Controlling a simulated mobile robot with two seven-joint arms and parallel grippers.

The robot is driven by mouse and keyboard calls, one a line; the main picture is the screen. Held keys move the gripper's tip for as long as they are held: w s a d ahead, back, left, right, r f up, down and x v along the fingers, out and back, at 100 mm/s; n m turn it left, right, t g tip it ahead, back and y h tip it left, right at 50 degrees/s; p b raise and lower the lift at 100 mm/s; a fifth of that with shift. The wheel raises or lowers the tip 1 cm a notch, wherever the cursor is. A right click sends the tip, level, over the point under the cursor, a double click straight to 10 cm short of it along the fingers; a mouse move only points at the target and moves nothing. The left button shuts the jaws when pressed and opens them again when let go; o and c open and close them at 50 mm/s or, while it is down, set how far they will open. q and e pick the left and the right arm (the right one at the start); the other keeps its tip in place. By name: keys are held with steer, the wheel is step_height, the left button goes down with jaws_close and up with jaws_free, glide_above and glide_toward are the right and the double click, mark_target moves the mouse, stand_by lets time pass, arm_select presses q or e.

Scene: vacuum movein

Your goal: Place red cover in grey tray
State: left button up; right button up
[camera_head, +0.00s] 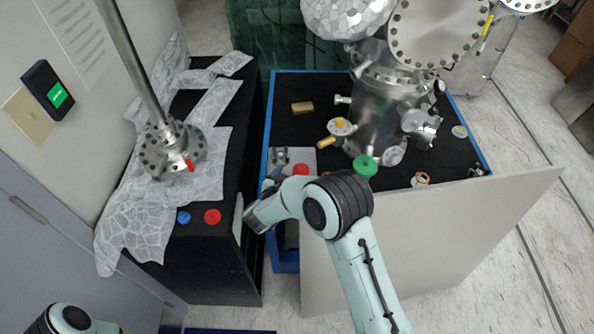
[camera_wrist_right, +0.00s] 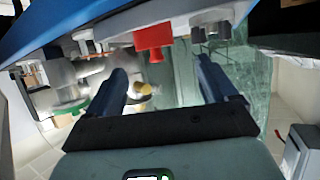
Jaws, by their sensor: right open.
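A red cover (camera_head: 213,216) lies on the black bench at left, beside a blue cap. A second red cover (camera_head: 301,169) shows at the light grey tray (camera_head: 305,155), partly hidden by my right arm. In the right wrist view, whose picture looks upside down, a red cover (camera_wrist_right: 153,40) sits against the grey tray (camera_wrist_right: 120,23) beside metal fittings. My right gripper (camera_wrist_right: 162,70) is open with nothing between its fingers; the red cover is beyond the fingertips, apart from them. In the head view the right gripper (camera_head: 270,184) is mostly hidden by its wrist.
The blue-edged black table (camera_head: 320,85) carries a steel vacuum chamber (camera_head: 385,115), a green cap (camera_head: 365,165) and several fittings. A pale panel (camera_head: 440,235) stands along its near side. The left bench holds foil and a flanged metal rod (camera_head: 172,148).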

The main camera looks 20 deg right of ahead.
steer(key=v, duration=0.5)
steer(key=shift+r, duration=0.1)
stand_by(0.4)
